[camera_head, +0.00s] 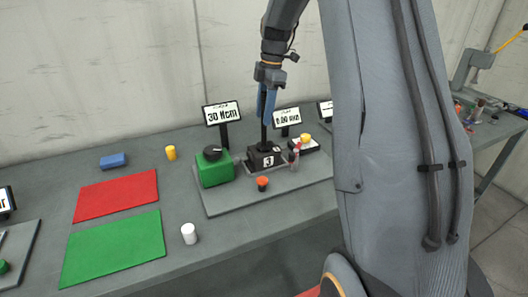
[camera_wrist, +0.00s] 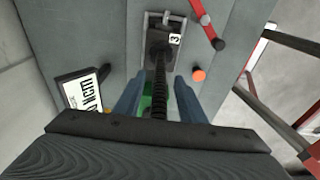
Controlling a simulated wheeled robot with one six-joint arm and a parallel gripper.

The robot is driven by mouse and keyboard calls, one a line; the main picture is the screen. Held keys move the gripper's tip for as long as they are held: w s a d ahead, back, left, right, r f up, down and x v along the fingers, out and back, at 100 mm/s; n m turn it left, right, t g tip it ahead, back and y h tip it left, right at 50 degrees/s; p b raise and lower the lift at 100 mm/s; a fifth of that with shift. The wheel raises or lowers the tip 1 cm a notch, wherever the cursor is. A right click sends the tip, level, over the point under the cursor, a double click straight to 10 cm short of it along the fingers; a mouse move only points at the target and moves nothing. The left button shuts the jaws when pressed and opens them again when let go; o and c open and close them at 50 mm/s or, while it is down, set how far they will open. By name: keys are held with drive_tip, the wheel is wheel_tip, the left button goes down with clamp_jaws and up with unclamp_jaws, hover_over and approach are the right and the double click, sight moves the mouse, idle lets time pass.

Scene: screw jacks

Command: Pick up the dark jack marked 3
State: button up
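The dark jack (camera_head: 262,160), with a white label reading 3, stands upright on a grey plate (camera_head: 225,203) on the bench. Its black threaded spindle rises toward my gripper (camera_head: 266,103), which points down above it. In the wrist view the jack (camera_wrist: 160,50) shows its 3 label near the top of the picture. Its spindle runs down between the blue fingers of my gripper (camera_wrist: 157,98). The fingers are apart, with a gap on both sides of the spindle. The spindle's top end is hidden in the wrist view.
A green box with a black knob (camera_head: 213,169) stands close left of the jack. An orange-topped button (camera_head: 262,183) and a red-and-grey tool (camera_wrist: 207,25) are close by. A 30 Ncm display (camera_head: 222,113) stands behind. Red (camera_head: 117,195) and green (camera_head: 112,248) mats lie left.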

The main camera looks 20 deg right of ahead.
drive_tip(key=shift+f, duration=0.1)
drive_tip(key=shift+c, duration=0.5)
clamp_jaws()
idle(0.8)
drive_tip(key=shift+w+r, duration=0.1)
drive_tip(key=shift+r, duration=0.15)
